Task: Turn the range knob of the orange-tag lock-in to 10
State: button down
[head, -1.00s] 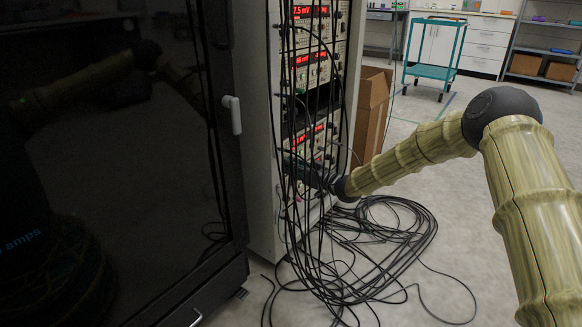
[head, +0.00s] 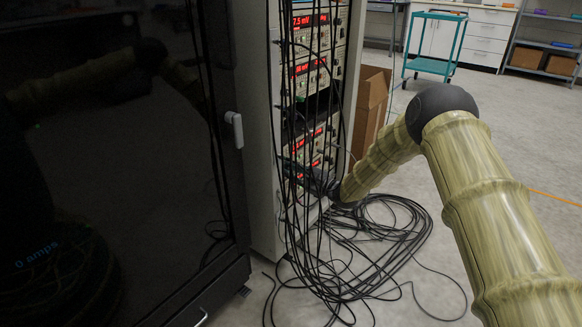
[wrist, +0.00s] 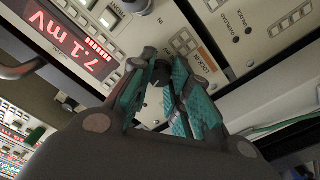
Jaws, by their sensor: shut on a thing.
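In the wrist view a lock-in panel fills the upper part, tilted, with a red display (wrist: 72,42) that appears to read 7.1 mV. A small dark round knob (wrist: 160,72) sits on this panel. My gripper (wrist: 156,84), with teal finger pads, is shut on the knob, one finger at each side. The fingers hide part of the knob and its scale, so its setting cannot be read. In the head view my gripper (head: 320,182) is at the lower instruments of the rack (head: 262,130), partly behind black cables.
Black cables (head: 312,95) hang down the rack front and coil on the floor (head: 385,245) below my arm. A dark glossy cabinet (head: 110,160) stands at left. A cardboard box (head: 372,105) stands right of the rack. A teal cart (head: 435,45) stands farther back; floor between is open.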

jog(key=shift+f+n+p, duration=0.1)
jog(key=shift+n+p, duration=0.45)
jog(key=shift+n, duration=0.95)
jog(key=c, duration=1.3)
grip_release()
jog(key=shift+d, duration=0.1)
jog(key=v, duration=1.2)
